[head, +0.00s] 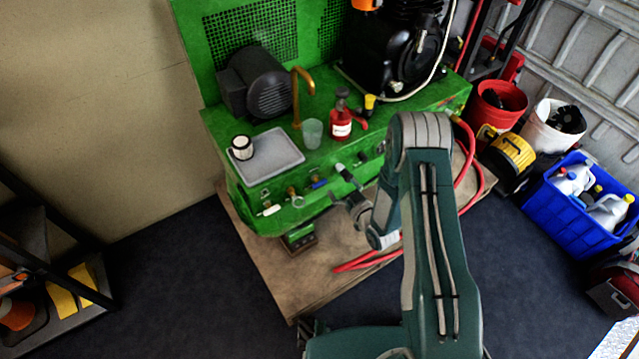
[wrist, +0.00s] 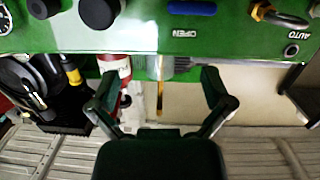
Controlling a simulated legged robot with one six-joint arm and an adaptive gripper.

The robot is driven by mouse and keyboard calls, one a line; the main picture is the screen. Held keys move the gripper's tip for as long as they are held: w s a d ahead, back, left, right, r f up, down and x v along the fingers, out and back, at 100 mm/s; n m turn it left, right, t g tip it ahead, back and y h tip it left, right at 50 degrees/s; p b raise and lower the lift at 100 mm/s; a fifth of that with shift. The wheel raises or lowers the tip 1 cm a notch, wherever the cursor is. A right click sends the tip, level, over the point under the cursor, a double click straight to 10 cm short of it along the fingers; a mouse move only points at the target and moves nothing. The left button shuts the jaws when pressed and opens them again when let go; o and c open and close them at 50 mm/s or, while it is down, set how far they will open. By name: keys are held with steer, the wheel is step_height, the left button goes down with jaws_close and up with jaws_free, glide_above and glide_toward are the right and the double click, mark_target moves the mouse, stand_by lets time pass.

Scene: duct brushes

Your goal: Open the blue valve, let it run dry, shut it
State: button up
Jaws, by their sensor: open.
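The blue valve handle (head: 319,183) is on the front panel of the green machine (head: 225,125). It lies level, and in the wrist view the blue handle (wrist: 190,8) shows at the top edge above the word OPEN. My gripper (head: 338,185) is in front of the panel, just right of the handle in the head view. In the wrist view my gripper (wrist: 158,76) has its two fingers spread wide with nothing between them. It is apart from the handle. A copper spout (head: 297,95) stands on the machine top beside a clear cup (head: 312,134).
A grey tray (head: 280,165) with a small jar (head: 242,147) and a red bottle (head: 341,125) stand on the machine top. Black knobs (wrist: 98,12) and a metal ring (wrist: 288,18) flank the handle. A red hose (head: 365,262) lies below; a blue crate (head: 570,222) stands right.

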mark_target(321, 186)
steer(key=s+f+t+y, duration=0.1)
steer(key=s+f, duration=0.3)
steer(key=f, duration=0.1)
steer(key=x, duration=1.1)
steer(key=shift+s+a+r, duration=0.25)
steer(key=shift+s+a, duration=0.05)
steer(key=shift+a, duration=0.1)
steer(key=c, duration=1)
